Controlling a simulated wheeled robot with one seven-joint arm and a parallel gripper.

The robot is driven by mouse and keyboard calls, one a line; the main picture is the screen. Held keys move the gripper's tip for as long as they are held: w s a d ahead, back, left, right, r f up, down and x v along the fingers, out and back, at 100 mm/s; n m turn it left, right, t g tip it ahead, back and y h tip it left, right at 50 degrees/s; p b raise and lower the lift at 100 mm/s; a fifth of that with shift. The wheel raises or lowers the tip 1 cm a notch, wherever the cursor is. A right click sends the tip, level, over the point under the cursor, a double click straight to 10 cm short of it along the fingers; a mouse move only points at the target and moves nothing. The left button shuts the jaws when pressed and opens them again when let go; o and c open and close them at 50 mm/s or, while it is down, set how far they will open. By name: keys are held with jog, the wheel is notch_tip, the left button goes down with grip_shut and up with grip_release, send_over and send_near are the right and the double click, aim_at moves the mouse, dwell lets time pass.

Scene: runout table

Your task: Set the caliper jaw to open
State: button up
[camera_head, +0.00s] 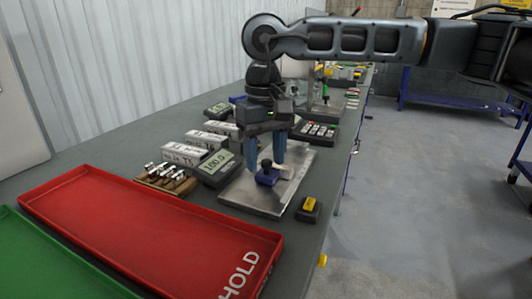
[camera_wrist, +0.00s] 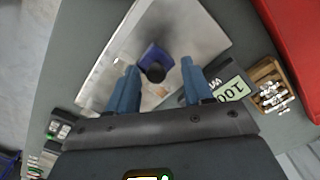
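The caliper shows as a blue jaw block (camera_head: 267,178) with a black knob (camera_head: 266,163) on a pale metal plate (camera_head: 250,202). In the wrist view the blue block (camera_wrist: 153,54) and knob (camera_wrist: 156,73) lie near the top middle, on the plate (camera_wrist: 196,30). My gripper (camera_head: 266,166) points down over the plate with its two blue fingers apart. In the wrist view my gripper (camera_wrist: 160,67) has one finger on each side of the knob, with gaps showing. I cannot tell how far the tips are above the block. A grey readout (camera_head: 216,163) beside the plate shows about 100.
A red HOLD tray (camera_head: 140,240) and a green tray (camera_head: 50,265) fill the near table. A wooden rack (camera_head: 166,178) of metal pieces, white boxes (camera_head: 184,153) and a tray of small parts (camera_head: 319,131) surround the plate. A yellow-topped black block (camera_head: 309,206) sits near the right edge.

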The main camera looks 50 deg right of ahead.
aim_at(266, 162)
jog(key=shift+r, duration=3.9)
